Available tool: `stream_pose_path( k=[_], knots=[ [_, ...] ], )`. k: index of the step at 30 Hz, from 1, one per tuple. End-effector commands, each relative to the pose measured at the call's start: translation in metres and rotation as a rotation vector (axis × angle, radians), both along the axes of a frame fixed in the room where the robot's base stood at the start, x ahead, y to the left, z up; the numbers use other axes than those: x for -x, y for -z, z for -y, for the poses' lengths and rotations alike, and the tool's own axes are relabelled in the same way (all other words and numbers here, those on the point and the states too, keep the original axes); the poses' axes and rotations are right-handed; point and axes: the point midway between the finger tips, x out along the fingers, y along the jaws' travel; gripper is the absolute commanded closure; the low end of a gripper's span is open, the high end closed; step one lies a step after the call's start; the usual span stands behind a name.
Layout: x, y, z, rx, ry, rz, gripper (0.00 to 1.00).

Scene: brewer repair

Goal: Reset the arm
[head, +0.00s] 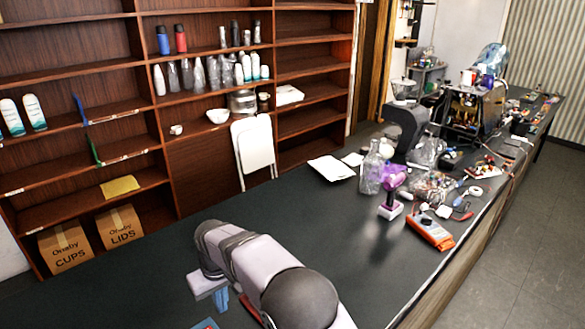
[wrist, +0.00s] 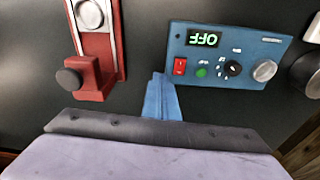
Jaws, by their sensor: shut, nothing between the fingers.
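My arm bends over the near part of the dark counter (head: 310,225) in the head view. My gripper (head: 221,299) hangs below the arm's end. In the wrist view its blue fingers (wrist: 161,80) are pressed together with nothing between them. They point at bare dark surface between a red fixture and a blue control box.
The blue control box (wrist: 220,72) has a red switch, a green button, knobs and a display reading OFF upside down. The red fixture (wrist: 97,45) has a black knob.

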Motion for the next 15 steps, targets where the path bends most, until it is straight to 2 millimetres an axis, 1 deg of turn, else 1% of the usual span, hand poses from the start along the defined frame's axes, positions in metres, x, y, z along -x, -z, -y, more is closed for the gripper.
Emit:
stream_pose_path(
  k=[1, 2, 3, 4, 5, 6, 8, 9, 11, 12, 14, 15],
  knots=[
    [-0.003, -0.003, 0.024, 0.003, 0.037, -0.003, 1.00],
    [-0.004, -0.005, 0.037, 0.005, 0.059, -0.006, 1.00],
    [-0.004, -0.007, 0.057, 0.009, 0.089, -0.012, 1.00],
    [-0.003, -0.009, 0.073, 0.011, 0.113, -0.014, 1.00],
    [-0.001, -0.011, 0.088, 0.013, 0.137, -0.017, 1.00],
    [0.003, -0.013, 0.110, 0.017, 0.169, -0.022, 1.00],
    [0.010, -0.015, 0.141, 0.021, 0.220, -0.029, 1.00],
    [0.017, -0.016, 0.161, 0.024, 0.253, -0.036, 1.00],
    [0.030, -0.016, 0.191, 0.028, 0.301, -0.043, 1.00],
    [0.040, -0.015, 0.210, 0.030, 0.334, -0.050, 1.00],
    [0.057, -0.014, 0.237, 0.033, 0.383, -0.058, 1.00],
    [0.070, -0.012, 0.254, 0.036, 0.416, -0.064, 1.00]
  ],
)
